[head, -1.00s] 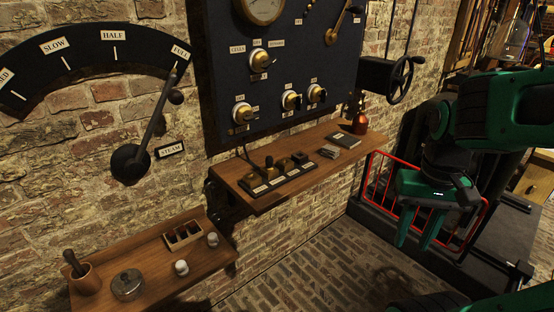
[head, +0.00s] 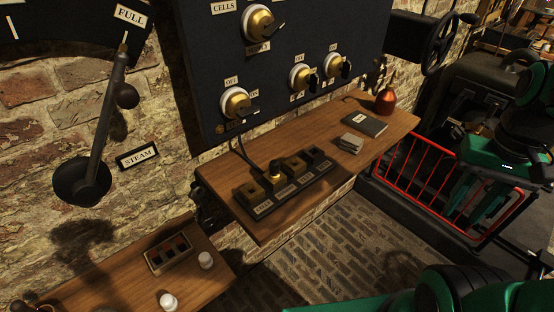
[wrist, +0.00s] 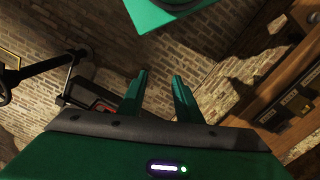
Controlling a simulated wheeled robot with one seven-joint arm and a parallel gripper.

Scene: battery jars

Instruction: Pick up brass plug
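A brass plug (head: 276,172) with a dark cord sits at the dark socket strip (head: 292,192) on the upper wooden shelf (head: 368,148). The cord rises from it toward the dark panel. How deep the plug sits I cannot tell. My gripper (head: 463,208) is at the right of the head view, well away from the plug and beside the red rail. In the wrist view my gripper (wrist: 159,76) has its two green fingers apart with nothing between them. I cannot make out the plug in the wrist view.
A dark book (head: 364,122), a small grey stack (head: 350,143) and a copper bottle (head: 386,100) stand on the upper shelf. The lower shelf (head: 195,285) holds a small box (head: 168,253) and white pieces. A red rail (head: 420,180) stands right of the upper shelf.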

